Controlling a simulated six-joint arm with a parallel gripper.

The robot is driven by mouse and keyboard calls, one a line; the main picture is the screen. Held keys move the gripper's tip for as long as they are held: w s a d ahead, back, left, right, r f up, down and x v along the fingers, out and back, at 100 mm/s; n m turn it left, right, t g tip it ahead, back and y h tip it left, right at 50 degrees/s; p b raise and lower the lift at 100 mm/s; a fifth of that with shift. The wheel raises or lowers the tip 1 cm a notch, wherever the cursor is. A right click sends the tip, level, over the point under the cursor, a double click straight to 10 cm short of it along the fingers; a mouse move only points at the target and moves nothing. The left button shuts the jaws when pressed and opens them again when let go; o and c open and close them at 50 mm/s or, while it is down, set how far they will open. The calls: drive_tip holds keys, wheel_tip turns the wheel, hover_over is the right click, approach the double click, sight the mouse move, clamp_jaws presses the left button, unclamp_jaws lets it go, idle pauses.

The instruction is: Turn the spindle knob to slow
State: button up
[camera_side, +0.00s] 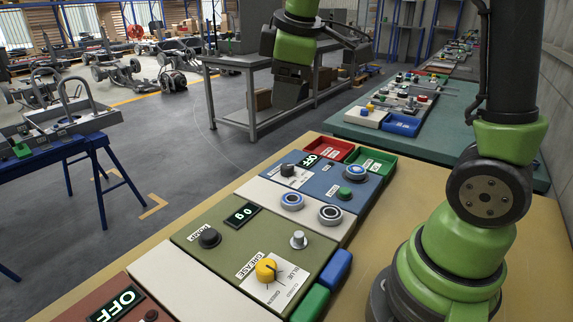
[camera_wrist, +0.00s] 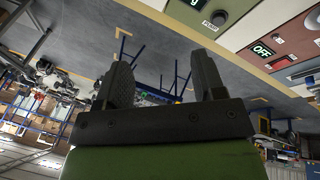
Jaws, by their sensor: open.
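No label reading spindle or slow is legible, so I cannot tell which knob is the spindle knob. The olive panel (camera_side: 215,262) has a yellow pointer knob (camera_side: 266,269) on a white plate marked GREASE, BLUE and GREEN, a black PUMP knob (camera_side: 209,238) and a grey knob (camera_side: 299,240). The blue panel (camera_side: 318,181) behind it has a black switch (camera_side: 288,170), a blue-topped round control (camera_side: 355,171) and a green button (camera_side: 344,193). My gripper (camera_side: 290,88) is raised beyond the panels, clear of them. In the wrist view its fingers (camera_wrist: 162,82) are apart and empty.
A red panel (camera_side: 85,312) with an OFF display is at the near left. Red (camera_side: 333,149) and green (camera_side: 371,163) trays and blue and green blocks (camera_side: 336,267) border the panels. A grey workbench (camera_side: 235,62) stands behind. A teal table (camera_side: 455,139) holds more devices.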

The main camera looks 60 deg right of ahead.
drive_tip(key=w+d+f+n+g+h, duration=0.2)
drive_tip(key=w+d+f+n, duration=0.4)
drive_tip(key=w+f, duration=0.15)
drive_tip(key=n+g, duration=0.2)
drive_tip(key=n, duration=0.3)
approach(287, 166)
drive_tip(key=shift+h, duration=0.4)
drive_tip(key=x, duration=0.9)
drive_tip(key=shift+a+f, duration=0.25)
drive_tip(key=shift+f, duration=0.05)
drive_tip(key=c, duration=0.9)
